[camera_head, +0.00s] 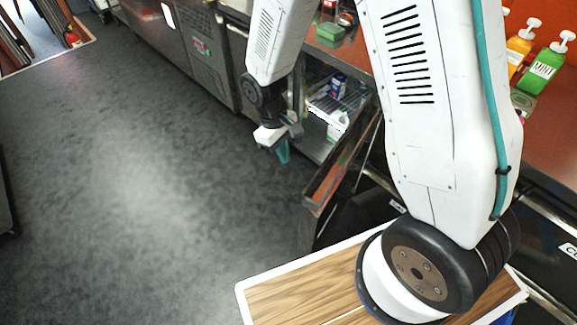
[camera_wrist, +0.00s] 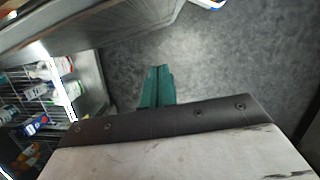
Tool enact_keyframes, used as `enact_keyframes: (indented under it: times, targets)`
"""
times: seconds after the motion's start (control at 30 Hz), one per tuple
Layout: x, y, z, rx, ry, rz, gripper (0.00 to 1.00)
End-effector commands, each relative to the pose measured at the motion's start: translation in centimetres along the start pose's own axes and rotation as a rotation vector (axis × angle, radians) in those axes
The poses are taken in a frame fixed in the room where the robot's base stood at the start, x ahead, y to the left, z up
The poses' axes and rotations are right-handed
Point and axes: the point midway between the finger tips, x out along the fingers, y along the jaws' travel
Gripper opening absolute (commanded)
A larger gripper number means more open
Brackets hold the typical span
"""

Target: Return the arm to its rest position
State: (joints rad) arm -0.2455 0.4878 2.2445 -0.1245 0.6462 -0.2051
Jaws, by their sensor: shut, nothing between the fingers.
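My arm shows large in the head view, with white links rising from the wooden-topped base and bending down over the floor. My gripper (camera_head: 283,153) hangs at the arm's far end, beside the counter and above the grey floor. In the wrist view its teal fingers (camera_wrist: 158,87) are together, with nothing between them. The gripper touches nothing that I can see. The upper bend of the arm is out of the head view.
An orange-topped counter (camera_head: 545,150) runs along the right, with a green bottle (camera_head: 543,70) and an orange bottle (camera_head: 519,48) on it. A wire shelf (camera_head: 350,100) with bottles and boxes is close right of the gripper. The grey floor (camera_head: 140,190) at left is clear.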

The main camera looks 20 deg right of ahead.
Motion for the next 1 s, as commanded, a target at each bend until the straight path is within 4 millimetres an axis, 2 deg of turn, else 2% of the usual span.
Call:
enact_keyframes:
  times: [0.1, 0.2, 0.47, 0.57, 0.77, 1.0]
  targets:
    - [-1.4, 0.0, -0.1, 0.001, 0.002, 0.000, 0.00]
    - [-1.9, 0.0, -0.1, 0.001, 0.002, 0.000, 0.00]
    - [-2.0, -0.1, 0.4, 0.017, -0.021, -0.006, 0.00]
    - [-1.9, -0.9, 2.8, 0.055, -0.097, -0.028, 0.00]
    - [-6.7, -1.4, 7.4, 0.156, -0.120, -0.048, 0.00]
    - [-13.2, -1.7, 13.7, 0.286, -0.066, -0.065, 0.00]
